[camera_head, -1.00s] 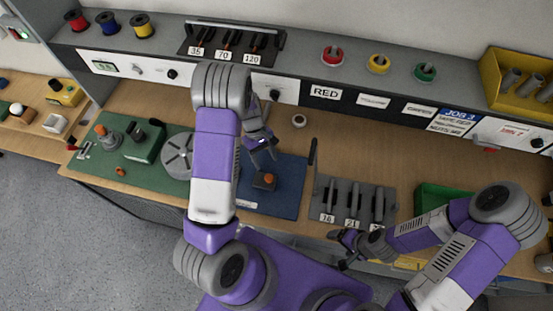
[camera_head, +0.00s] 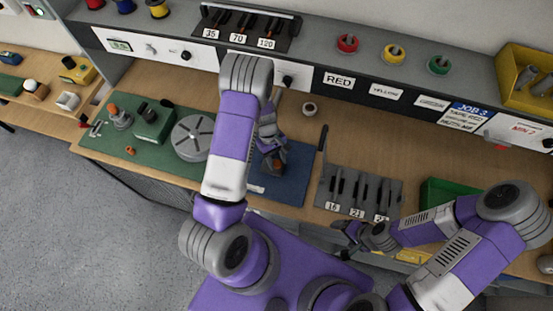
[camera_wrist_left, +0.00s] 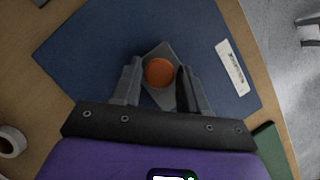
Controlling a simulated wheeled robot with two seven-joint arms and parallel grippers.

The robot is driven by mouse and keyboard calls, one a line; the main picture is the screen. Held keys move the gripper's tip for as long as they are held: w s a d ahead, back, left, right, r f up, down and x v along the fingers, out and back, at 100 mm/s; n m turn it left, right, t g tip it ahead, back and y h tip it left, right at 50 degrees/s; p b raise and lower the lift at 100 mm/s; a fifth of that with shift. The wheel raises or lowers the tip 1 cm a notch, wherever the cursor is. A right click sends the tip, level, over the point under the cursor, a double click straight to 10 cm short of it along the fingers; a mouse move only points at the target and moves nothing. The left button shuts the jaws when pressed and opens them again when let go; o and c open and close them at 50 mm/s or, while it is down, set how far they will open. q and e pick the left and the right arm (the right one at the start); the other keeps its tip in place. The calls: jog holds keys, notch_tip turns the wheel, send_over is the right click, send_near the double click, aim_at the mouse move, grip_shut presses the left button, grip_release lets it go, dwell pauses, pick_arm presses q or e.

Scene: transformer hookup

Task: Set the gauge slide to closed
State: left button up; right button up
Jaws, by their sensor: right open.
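A small grey block with a round orange knob (camera_wrist_left: 159,72) on top sits on the blue mat (camera_wrist_left: 100,45); it may be the gauge slide, but I see no label naming it. In the left wrist view my left gripper (camera_wrist_left: 158,68) is open, with one finger on each side of the knob and gaps between. In the head view my left gripper (camera_head: 272,155) is low over the mat and partly hides the block. My right gripper (camera_head: 352,236) is open and empty in front of the grey slotted rack (camera_head: 340,200).
A white label strip (camera_wrist_left: 232,67) lies on the mat. A tape roll (camera_head: 310,109) stands behind it. The green mat (camera_head: 100,140) with a grey disc (camera_head: 193,137) is to the left, a green bin (camera_head: 450,193) to the right. Bare wood shows behind the rack.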

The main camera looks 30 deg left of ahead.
aim_at(263, 166)
pick_arm(q)
grip_shut()
jog(key=a, duration=0.2)
jog(key=s+a+b, duration=0.1)
jog(key=a, duration=0.3)
jog(key=shift+s+a, duration=0.1)
jog(key=shift+s, duration=0.15)
jog(key=shift+w, duration=0.1)
jog(key=shift+o, duration=1.8)
grip_release()
jog(key=v, duration=0.7)
jog(key=shift+r, duration=0.3)
